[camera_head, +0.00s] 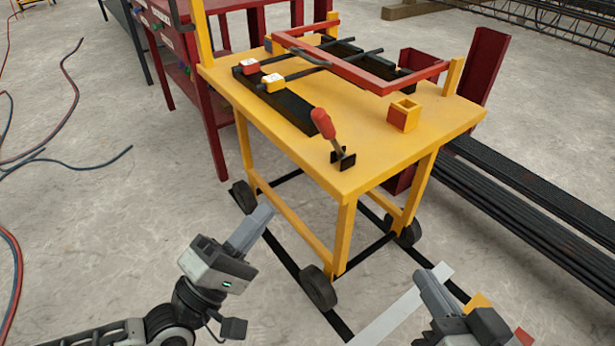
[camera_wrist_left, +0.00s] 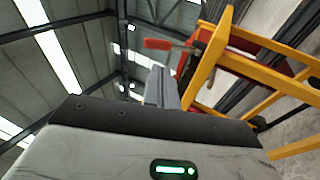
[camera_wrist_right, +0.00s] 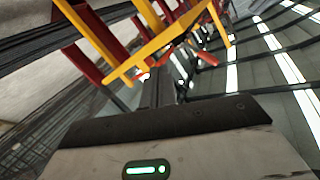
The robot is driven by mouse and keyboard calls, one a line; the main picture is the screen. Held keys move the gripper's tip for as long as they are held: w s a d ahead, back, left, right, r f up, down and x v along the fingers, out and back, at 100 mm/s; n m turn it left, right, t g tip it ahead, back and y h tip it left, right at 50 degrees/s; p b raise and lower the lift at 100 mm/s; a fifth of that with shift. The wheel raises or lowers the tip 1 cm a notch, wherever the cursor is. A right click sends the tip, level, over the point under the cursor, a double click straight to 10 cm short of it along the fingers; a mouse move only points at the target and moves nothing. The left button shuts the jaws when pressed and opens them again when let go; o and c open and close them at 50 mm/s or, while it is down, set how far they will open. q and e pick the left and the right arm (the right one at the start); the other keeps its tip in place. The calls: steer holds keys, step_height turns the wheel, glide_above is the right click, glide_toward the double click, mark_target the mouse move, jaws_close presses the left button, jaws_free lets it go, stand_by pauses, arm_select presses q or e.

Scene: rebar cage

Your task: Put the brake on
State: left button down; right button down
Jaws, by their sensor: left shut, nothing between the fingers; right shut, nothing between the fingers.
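A lever with a red handle (camera_head: 322,122) stands on a black bracket (camera_head: 343,160) at the near corner of the yellow cart (camera_head: 375,168). It leans up and to the left. The handle also shows in the left wrist view (camera_wrist_left: 158,44), beyond my fingers. My left gripper (camera_head: 262,215) is shut and empty, beside the cart's left side and below its top. My right gripper (camera_head: 428,277) is shut and empty, low in front of the cart's right side. Neither gripper touches the lever. The cart stands on dark wheels (camera_head: 318,288).
On the cart top lie a red frame (camera_head: 372,72), black bars with yellow-and-red clamps (camera_head: 273,82), and a small yellow box (camera_head: 404,115). A dark red rack (camera_head: 212,110) stands behind left. Long black bars (camera_head: 530,205) lie at right. Cables lie on the left floor.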

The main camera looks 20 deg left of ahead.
mark_target(320, 130)
arm_select(q)
steer(key=shift+a+f+n+t+y, duration=0.3)
steer(key=shift+a+n+t, duration=0.1)
steer(key=shift+a+n, duration=0.25)
steer(key=shift+d, duration=0.1)
steer(key=b+x, duration=0.1)
steer(key=x, duration=1.3)
